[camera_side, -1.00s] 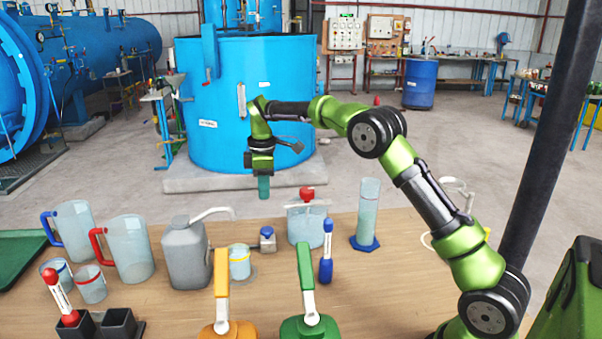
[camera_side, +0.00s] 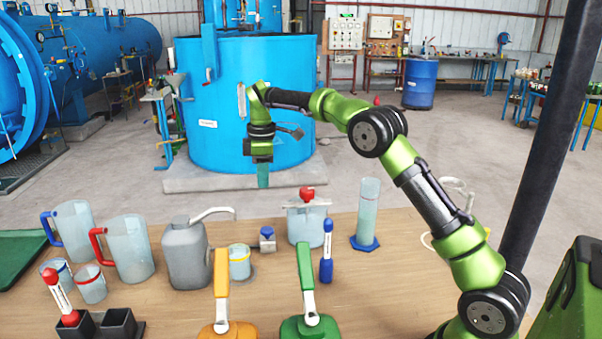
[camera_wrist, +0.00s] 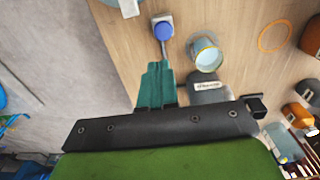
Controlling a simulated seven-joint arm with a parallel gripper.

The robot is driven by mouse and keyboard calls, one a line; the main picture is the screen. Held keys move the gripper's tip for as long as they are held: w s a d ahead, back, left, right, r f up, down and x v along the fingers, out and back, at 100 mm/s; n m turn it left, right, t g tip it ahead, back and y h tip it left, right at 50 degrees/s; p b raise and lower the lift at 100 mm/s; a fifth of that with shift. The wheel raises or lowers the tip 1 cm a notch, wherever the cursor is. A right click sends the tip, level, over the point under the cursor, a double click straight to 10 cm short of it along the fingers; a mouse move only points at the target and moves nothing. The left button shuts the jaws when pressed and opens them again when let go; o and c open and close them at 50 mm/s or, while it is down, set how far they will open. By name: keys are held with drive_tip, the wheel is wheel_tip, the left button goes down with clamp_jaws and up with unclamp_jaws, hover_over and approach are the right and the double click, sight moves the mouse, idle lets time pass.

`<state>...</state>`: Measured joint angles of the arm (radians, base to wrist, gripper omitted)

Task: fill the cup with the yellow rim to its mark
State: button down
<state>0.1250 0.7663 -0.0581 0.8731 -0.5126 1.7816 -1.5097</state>
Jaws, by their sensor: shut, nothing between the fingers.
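The yellow-rimmed cup (camera_side: 240,265) stands upright on the table, just right of a grey container (camera_side: 187,255). The container's pale spout (camera_side: 212,213) reaches out above the cup. The cup (camera_wrist: 206,54) is also in the wrist view, seen from above; its liquid level and mark are not clear. My gripper (camera_side: 263,181) is shut and empty, well above the table, behind and slightly right of the cup in the side view. Its teal fingers (camera_wrist: 156,82) are together in the wrist view, apart from everything below.
A small blue-topped block (camera_side: 267,240) sits right of the cup. A red-knobbed clear vessel (camera_side: 306,226), blue marker (camera_side: 326,262) and tall cylinder (camera_side: 368,210) stand further right. Red-handled (camera_side: 130,250) and blue-handled (camera_side: 74,232) jugs stand left. Orange-handled (camera_side: 222,275) and green-handled (camera_side: 306,270) containers are in front.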

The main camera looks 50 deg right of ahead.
sight(267, 229)
drive_tip(key=shift+s+a+r, duration=0.2)
drive_tip(key=shift+r, duration=0.45)
wheel_tip(267, 229, down, 14)
drive_tip(key=shift+f, duration=0.1)
idle(0.3)
